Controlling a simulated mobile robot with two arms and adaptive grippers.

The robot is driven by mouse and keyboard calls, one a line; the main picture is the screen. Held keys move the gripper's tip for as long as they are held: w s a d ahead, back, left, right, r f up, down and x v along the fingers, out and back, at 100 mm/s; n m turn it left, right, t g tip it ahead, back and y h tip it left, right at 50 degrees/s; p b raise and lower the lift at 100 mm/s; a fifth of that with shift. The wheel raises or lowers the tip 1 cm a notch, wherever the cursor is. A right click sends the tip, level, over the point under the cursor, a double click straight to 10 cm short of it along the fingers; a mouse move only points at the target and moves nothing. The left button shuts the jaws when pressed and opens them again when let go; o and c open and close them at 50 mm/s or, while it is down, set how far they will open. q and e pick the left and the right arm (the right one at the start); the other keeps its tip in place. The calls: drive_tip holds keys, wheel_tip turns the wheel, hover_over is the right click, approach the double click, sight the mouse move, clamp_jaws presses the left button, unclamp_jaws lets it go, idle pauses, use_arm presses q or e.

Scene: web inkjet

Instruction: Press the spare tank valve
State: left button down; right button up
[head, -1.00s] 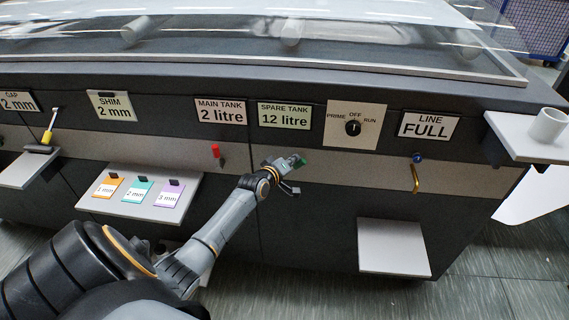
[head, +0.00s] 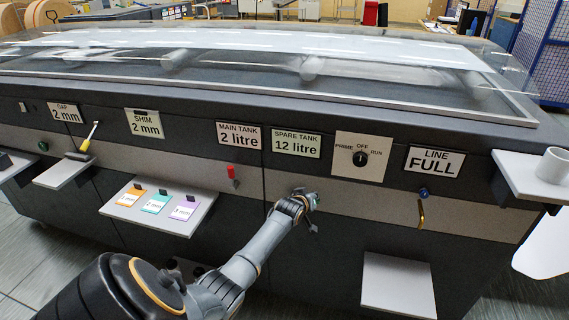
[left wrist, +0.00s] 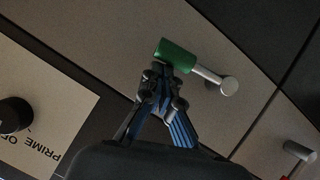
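The spare tank valve is a green grip on a silver stem, seen in the left wrist view (left wrist: 178,56). It sits on the light panel strip below the "SPARE TANK 12 litre" sign (head: 297,143). In the head view it is mostly hidden behind my left gripper (head: 310,203). In the left wrist view my left gripper (left wrist: 157,77) has its fingertips together, right at the lower edge of the green grip. It looks shut with nothing between the fingers; I cannot tell whether it touches the valve. My right gripper is not in view.
The red main tank valve (head: 232,172) is to the left. A black knob (head: 360,158) and a brass-handled line valve (head: 422,208) are to the right. A shelf with coloured shims (head: 165,215) and a low empty shelf (head: 398,285) stick out from the machine.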

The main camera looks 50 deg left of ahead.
use_arm(q)
drive_tip(key=shift+w+d+f, duration=0.15)
drive_tip(key=shift+d+f, duration=0.1)
drive_tip(key=shift+f, duration=0.4)
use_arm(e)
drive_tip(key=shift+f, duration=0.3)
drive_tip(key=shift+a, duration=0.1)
use_arm(q)
drive_tip(key=shift+f, duration=0.1)
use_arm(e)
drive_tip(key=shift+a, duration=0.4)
use_arm(q)
drive_tip(key=shift+d, duration=0.1)
